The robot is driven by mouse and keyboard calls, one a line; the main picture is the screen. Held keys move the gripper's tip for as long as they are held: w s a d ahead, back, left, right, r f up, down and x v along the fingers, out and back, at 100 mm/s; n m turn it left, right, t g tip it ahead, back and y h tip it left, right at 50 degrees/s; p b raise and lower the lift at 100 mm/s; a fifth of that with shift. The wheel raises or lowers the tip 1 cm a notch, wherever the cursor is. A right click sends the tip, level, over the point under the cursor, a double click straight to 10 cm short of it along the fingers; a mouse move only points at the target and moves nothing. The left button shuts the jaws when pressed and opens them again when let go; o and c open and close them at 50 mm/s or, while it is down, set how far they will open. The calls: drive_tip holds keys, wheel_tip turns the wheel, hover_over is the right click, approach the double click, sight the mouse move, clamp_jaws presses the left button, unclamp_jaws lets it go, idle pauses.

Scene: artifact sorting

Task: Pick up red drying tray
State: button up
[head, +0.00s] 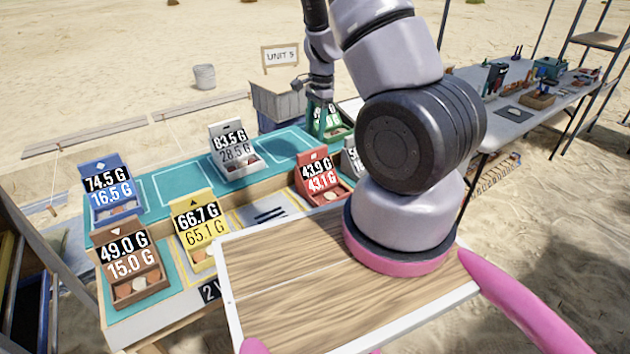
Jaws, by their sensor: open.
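The red drying tray (319,179) stands on the front tier of the stepped sorting table, right of centre. Its upright red card reads 43.9 G over 43.1 G, and a small pale piece lies in its shallow bottom. My gripper (319,100) hangs behind and above it, close to the green tray (335,122) at the back. The gripper is open, though its fingers are small and hard to make out. It is apart from the red tray.
The grey tray (349,158) is close on the red tray's right, partly hidden by my arm. The yellow (194,222), brown (133,272), blue (110,190) and white (237,150) trays stand to the left. A bare teal area (285,143) lies behind the red tray.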

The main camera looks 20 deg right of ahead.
sight(312, 150)
drive_tip(key=f, duration=0.5)
drive_tip(key=a+f, duration=0.1)
drive_tip(key=f, duration=0.2)
drive_tip(key=shift+s+a, duration=0.1)
drive_tip(key=shift+s, duration=0.1)
drive_tip(key=shift+r, duration=0.1)
clamp_jaws()
idle(1.1)
